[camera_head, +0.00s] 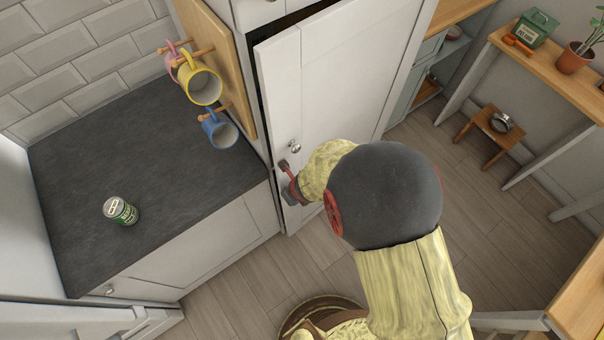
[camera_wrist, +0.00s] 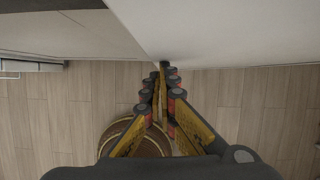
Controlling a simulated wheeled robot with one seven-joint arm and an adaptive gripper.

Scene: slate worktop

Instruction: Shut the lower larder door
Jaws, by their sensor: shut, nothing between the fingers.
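The lower larder door (camera_head: 335,85) is a tall white panel with a round metal knob (camera_head: 294,146). It stands slightly ajar, with a dark gap along its top and upper left edge. My gripper (camera_head: 287,182) is below the knob, at the door's free edge; my arm hides part of the door's lower right. In the wrist view my gripper (camera_wrist: 163,68) is shut and empty, its tips close to a white panel edge. The white panel on the right (camera_wrist: 235,30) appears to be the door. I cannot tell whether the tips touch it.
A dark slate worktop (camera_head: 150,150) with a green can (camera_head: 121,211) lies left of the larder. Yellow (camera_head: 204,88), blue (camera_head: 220,130) and pink mugs hang on a wooden board. A low stool (camera_head: 490,138) stands at right. Wood floor (camera_head: 470,215) is open there.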

